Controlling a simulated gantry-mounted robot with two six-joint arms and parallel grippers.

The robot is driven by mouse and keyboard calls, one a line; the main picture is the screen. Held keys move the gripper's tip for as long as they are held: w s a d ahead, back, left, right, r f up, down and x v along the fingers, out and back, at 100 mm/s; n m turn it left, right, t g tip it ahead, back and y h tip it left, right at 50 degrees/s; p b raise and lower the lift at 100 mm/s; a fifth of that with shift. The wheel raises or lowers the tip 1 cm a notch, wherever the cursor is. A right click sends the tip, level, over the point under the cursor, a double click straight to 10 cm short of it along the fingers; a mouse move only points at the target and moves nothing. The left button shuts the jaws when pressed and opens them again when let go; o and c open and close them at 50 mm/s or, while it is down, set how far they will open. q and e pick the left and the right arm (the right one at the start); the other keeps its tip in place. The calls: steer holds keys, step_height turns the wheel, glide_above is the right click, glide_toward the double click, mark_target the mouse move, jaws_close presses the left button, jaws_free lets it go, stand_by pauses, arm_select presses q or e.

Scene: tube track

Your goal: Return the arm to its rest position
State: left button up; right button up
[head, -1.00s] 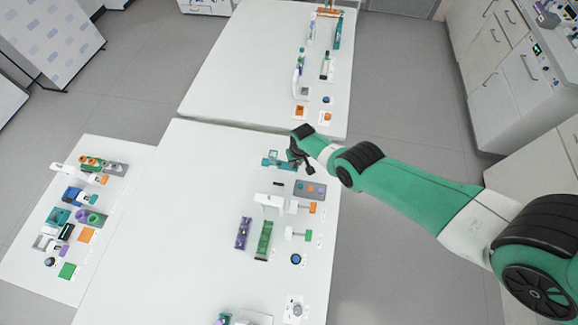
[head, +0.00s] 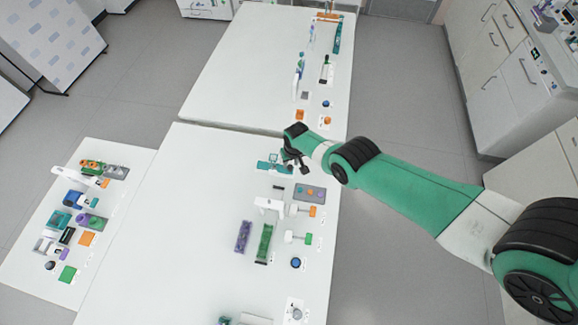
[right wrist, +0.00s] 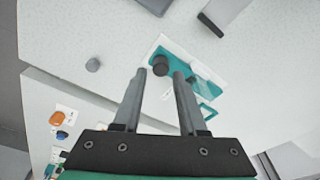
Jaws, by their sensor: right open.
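My right gripper (head: 297,166) is above the far right part of the near white table in the head view. In the right wrist view its two fingers (right wrist: 160,80) are apart with nothing between them. A teal fixture (head: 268,167) sits beside the gripper in the head view. The same teal fixture (right wrist: 207,70), with a dark round knob, lies beyond the fingertips in the right wrist view. The right arm comes in from the right and is stretched out over the table's right edge. My left gripper is not in view.
The near table (head: 170,230) has a wide clear left side. A grey plate with coloured dots (head: 309,192), a green rack (head: 264,243) and a purple rack (head: 243,236) stand along its right. A far table (head: 235,75) and a crowded left side table (head: 25,262) adjoin.

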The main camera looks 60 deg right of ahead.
step_height(320, 180, up, 3)
steer(key=shift+p, duration=0.95)
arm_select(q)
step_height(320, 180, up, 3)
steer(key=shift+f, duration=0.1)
arm_select(e)
steer(key=shift+f, duration=0.1)
